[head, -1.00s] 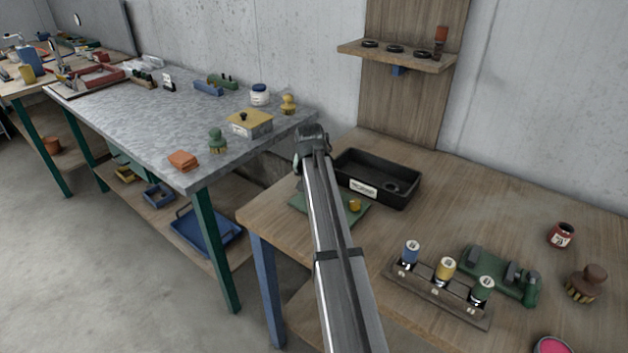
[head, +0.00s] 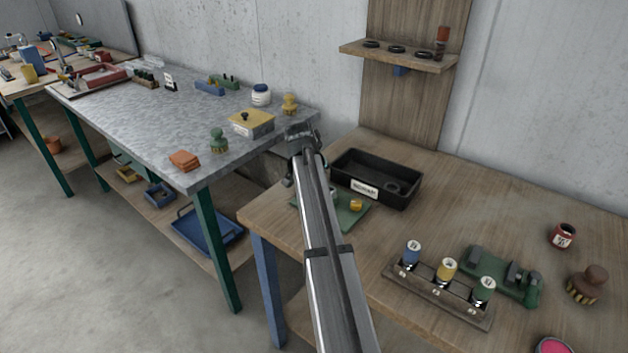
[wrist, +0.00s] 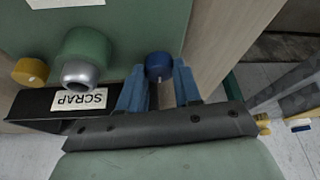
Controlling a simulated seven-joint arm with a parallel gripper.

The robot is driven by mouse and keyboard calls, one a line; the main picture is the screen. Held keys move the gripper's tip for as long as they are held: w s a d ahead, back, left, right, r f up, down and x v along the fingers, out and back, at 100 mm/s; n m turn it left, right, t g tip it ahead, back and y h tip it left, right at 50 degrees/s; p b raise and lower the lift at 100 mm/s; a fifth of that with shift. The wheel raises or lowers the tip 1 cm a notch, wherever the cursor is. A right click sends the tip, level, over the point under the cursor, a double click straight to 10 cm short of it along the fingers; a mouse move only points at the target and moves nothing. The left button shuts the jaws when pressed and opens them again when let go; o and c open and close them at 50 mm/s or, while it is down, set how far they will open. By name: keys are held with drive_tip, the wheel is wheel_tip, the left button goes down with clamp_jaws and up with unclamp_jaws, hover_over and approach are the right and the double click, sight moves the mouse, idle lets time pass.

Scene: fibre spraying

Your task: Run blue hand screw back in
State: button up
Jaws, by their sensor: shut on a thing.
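The blue hand screw (wrist: 158,64) shows in the wrist view as a round blue knob between the tips of my gripper (wrist: 160,84). My gripper's two blue fingers are shut on it. The screw is at the edge of a green plate (wrist: 140,20); its shaft is hidden. A green cylinder with a silver end (wrist: 84,60) and a yellow knob (wrist: 31,72) are beside it on the plate. In the head view the green plate (head: 350,219) lies at the left edge of the wooden bench, with the yellow knob (head: 356,205) on it. My arm hides the blue screw there.
A black scrap tray (head: 375,178) stands behind the plate. A rack (head: 435,296) with blue, yellow and green capped bottles is on the bench at front right. A grey table (head: 150,120) stands to the left, across a gap.

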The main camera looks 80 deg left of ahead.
drive_tip(key=o, duration=1)
drive_tip(key=shift+o, duration=0.2)
drive_tip(key=v, duration=1.4)
drive_tip(key=shift+w, duration=0.2)
